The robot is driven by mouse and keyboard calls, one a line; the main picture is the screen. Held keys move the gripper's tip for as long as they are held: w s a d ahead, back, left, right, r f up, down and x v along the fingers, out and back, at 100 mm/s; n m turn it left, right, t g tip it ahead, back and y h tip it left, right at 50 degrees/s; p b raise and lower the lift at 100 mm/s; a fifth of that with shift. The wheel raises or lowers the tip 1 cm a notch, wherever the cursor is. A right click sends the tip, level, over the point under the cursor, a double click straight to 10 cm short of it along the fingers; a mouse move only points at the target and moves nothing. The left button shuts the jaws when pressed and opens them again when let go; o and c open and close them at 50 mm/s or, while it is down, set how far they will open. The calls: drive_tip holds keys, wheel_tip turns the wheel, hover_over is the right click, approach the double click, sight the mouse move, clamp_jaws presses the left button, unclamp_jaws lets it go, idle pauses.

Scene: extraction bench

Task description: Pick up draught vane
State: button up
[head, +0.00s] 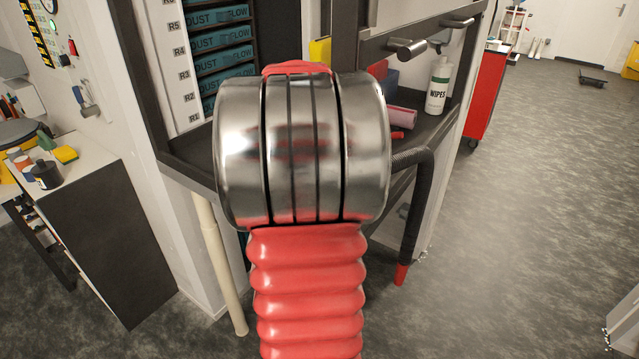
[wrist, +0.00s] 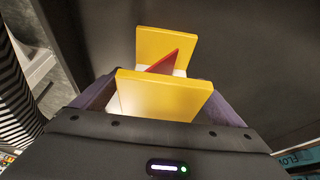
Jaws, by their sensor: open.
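In the wrist view a thin red-orange pointed piece (wrist: 172,62), seemingly the draught vane, shows between two yellow plates (wrist: 165,96), with white behind the nearer plate. I cannot tell whether the plates are part of the vane or of my jaws. My gripper (wrist: 160,75) is open around this spot, with purple parts on both sides of the near plate. The lower part of the red piece is hidden, and contact cannot be made out. In the head view my arm hides most of the gripper.
A ribbed black hose (head: 418,200) hangs at the right. Labelled blue drawers (head: 222,62) are at the left. The floor at right is largely clear.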

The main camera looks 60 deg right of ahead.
drive_tip(key=shift+c, duration=0.3)
drive_tip(key=c, duration=1.2)
